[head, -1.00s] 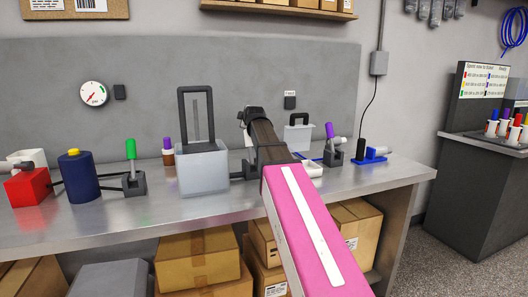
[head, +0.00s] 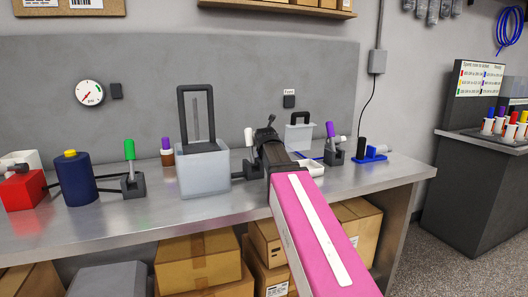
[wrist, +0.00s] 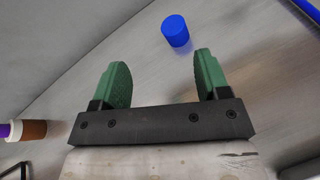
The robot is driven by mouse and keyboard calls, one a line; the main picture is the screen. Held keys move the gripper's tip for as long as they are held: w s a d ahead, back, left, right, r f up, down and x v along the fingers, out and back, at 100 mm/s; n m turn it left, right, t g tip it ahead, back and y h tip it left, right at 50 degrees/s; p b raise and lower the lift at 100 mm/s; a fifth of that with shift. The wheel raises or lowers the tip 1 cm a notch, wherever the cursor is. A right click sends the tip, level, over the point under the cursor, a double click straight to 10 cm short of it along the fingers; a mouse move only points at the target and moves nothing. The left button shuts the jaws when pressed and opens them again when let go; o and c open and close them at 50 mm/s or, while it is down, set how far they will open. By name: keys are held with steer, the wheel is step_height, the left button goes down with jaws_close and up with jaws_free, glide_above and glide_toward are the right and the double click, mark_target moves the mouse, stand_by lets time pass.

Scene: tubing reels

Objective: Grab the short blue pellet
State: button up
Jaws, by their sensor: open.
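The short blue pellet (wrist: 175,30) is a small solid blue cylinder on the grey metal bench, seen near the top of the wrist view. I cannot make it out in the head view, where my arm may cover it. My gripper (wrist: 157,68) has two green fingers spread apart with nothing between them. The pellet lies beyond the fingertips, slightly right of the middle of the gap, and apart from both fingers. In the head view my gripper (head: 268,128) is mostly hidden by my own wrist, above the back of the bench.
A light grey box with a tall dark handle (head: 203,168) stands left of my arm. A purple-topped brown bottle (head: 167,152) is at the back. A purple-handled valve (head: 332,145) and a blue stand (head: 370,156) are to the right. The bench front (head: 150,222) is clear.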

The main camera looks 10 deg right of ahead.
steer(key=shift+s+d+f+n, duration=0.1)
steer(key=shift+s+f+n, duration=0.2)
steer(key=shift+n, duration=0.3)
steer(key=shift+s+d+f+n, duration=0.1)
steer(key=shift+s+f+n, duration=0.15)
steer(key=shift+n, duration=0.35)
steer(key=shift+w, duration=0.1)
steer(key=x, duration=0.5)
steer(key=shift+w, duration=0.1)
steer(key=shift+d+x, duration=0.2)
steer(key=shift+x, duration=1.15)
steer(key=shift+d+x, duration=0.15)
steer(key=shift+x, duration=1.25)
steer(key=shift+f, duration=0.1)
steer(key=c, duration=1)
